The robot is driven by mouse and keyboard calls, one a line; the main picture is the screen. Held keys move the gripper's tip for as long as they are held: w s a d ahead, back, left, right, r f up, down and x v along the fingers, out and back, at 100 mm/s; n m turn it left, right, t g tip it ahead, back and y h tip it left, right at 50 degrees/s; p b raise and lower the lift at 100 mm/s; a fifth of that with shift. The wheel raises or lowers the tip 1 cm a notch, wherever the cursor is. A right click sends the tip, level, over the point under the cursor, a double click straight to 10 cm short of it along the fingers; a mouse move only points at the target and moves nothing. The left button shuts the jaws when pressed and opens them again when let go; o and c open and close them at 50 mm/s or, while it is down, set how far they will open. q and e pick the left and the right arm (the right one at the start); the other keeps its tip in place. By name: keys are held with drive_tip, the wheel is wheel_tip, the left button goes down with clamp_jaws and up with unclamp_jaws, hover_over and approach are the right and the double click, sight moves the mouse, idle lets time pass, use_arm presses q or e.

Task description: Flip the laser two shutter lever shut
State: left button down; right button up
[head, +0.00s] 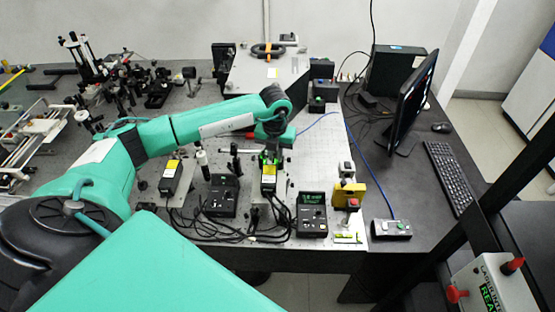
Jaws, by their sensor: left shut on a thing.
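Two black laser boxes with yellow labels stand on the perforated bench, the left laser (172,178) and the right laser (269,176). Their numbers are too small to read. My left arm reaches across from the left, and its gripper (270,155) points down at the far end of the right laser. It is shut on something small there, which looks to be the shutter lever. The lever itself is hidden by the gripper and wrist, so its position cannot be told. My right gripper is not in view.
Two black controllers with green displays, the left controller (222,196) and right controller (311,214), stand near the front edge among loose cables. A yellow-based device (349,194) and a button box (391,229) stand to the right. Monitor (411,100) and keyboard (451,178) are farther right.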

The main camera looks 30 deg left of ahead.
sight(274, 155)
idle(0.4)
use_arm(q)
drive_tip(key=c, duration=1.4)
unclamp_jaws()
drive_tip(key=shift+r, duration=0.1)
drive_tip(key=shift+r, duration=0.2)
wheel_tip(274, 155, up, 13)
drive_tip(key=b, duration=0.5)
drive_tip(key=shift+s+r+b, duration=0.15)
drive_tip(key=shift+s+b, duration=0.2)
drive_tip(key=shift+b, duration=0.05)
